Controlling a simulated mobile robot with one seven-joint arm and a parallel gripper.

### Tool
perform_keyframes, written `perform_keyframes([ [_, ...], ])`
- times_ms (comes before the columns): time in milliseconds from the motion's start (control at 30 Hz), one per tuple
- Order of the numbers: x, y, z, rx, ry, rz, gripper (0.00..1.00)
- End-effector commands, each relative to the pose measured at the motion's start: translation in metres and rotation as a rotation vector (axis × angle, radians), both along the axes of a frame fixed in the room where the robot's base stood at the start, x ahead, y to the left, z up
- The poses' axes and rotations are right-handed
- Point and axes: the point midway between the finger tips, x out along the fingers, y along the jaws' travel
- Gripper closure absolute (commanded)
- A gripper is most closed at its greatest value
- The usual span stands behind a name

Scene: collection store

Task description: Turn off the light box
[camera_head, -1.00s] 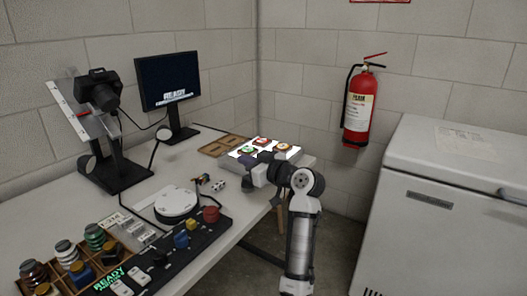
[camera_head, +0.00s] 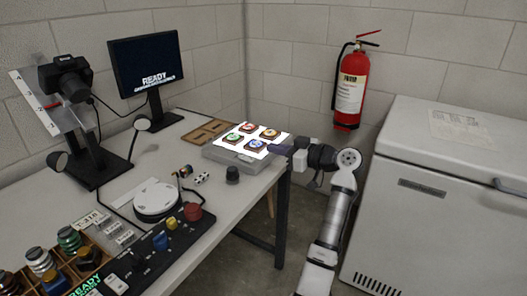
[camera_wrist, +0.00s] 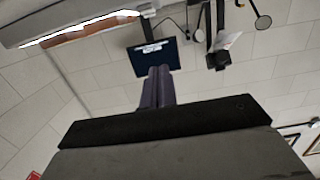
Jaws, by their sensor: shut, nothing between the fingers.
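The light box (camera_head: 222,153) sits at the far right end of the table in the head view. Its top glows white and carries several small coloured pieces, red, orange, green and blue. Its lit edge also shows at the upper left of the wrist view (camera_wrist: 80,30). My gripper (camera_head: 273,149) is at the box's right front corner, fingers pointing left. In the wrist view its two fingers (camera_wrist: 157,80) are together with nothing between them. I cannot tell whether the fingertips touch the box. No switch can be made out clearly.
A dark knob-like piece (camera_head: 232,174) stands just in front of the box. A wooden tray (camera_head: 205,131) lies behind it. A monitor (camera_head: 146,66), a white round device (camera_head: 155,199) and a control panel (camera_head: 160,242) are to the left. A white chest freezer (camera_head: 430,200) stands right.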

Motion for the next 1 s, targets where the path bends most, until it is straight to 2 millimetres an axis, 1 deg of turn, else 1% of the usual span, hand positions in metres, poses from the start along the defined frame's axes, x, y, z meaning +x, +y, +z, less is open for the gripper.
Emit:
perform_keyframes([
  [433, 0.053, 0.074, -0.008, -0.001, 0.001, 0.003, 1.0],
  [467, 0.055, 0.076, -0.011, -0.001, 0.002, 0.001, 1.0],
  [500, 0.054, 0.075, -0.021, 0.001, 0.005, -0.002, 1.0],
  [533, 0.054, 0.075, -0.026, 0.001, 0.005, -0.002, 1.0],
  [700, 0.056, 0.077, -0.043, 0.0, 0.002, 0.0, 1.0],
  [833, 0.056, 0.078, -0.048, 0.0, 0.0, -0.001, 1.0],
  [1000, 0.056, 0.078, -0.049, -0.001, -0.001, -0.001, 1.0],
])
